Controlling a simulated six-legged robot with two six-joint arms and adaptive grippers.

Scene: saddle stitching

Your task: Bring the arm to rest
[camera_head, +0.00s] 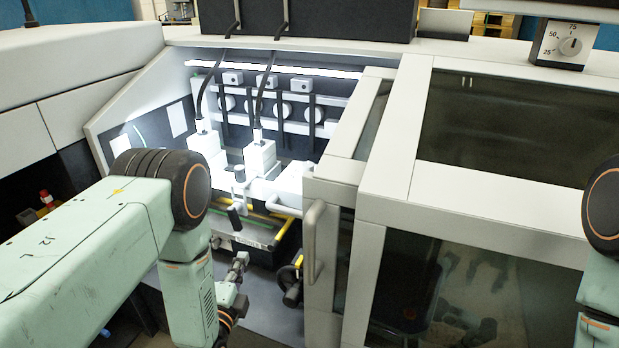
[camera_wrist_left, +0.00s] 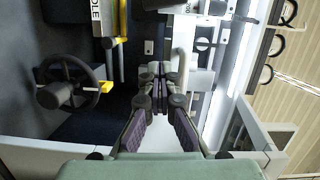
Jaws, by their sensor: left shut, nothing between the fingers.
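My left arm (camera_head: 90,245) comes in from the left in the head view and bends down at a dark round joint. My left gripper (camera_head: 239,262) is in front of the open bay of the stitching machine. It also shows in the left wrist view (camera_wrist_left: 161,78), with its fingers together and nothing between them. Part of my right arm (camera_head: 603,260) shows at the right edge of the head view. The right gripper is out of view.
A black handwheel (camera_head: 291,285) and a yellow-edged rail (camera_head: 284,243) are close to the left gripper. The handwheel also shows in the left wrist view (camera_wrist_left: 62,97). A white door with a handle (camera_head: 312,240) stands to the right. A control dial (camera_head: 571,46) is at upper right.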

